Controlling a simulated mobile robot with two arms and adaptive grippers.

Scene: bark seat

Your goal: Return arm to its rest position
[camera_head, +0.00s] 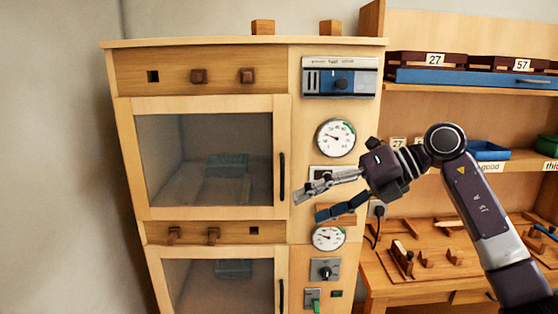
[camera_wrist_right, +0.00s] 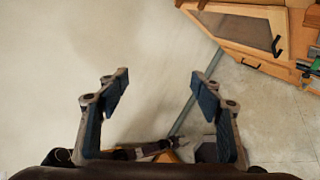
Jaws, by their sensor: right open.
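My right arm (camera_head: 485,215) comes in from the lower right in the head view. Its gripper (camera_head: 308,205) is open and empty, in front of the wooden cabinet's right-hand panel, between the two round gauges. In the right wrist view the two fingers (camera_wrist_right: 160,88) stand wide apart with nothing between them. Beyond them are the pale wall and floor. My left gripper does not show in the head view.
The cabinet (camera_head: 283,60) has two glazed doors, the upper one (camera_head: 205,160) shut. To the right, a workbench (camera_head: 400,285) holds several wooden pieces. Above it, shelves carry numbered crates (camera_head: 425,60) and a blue tray (camera_head: 487,151). Open wall lies left of the cabinet.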

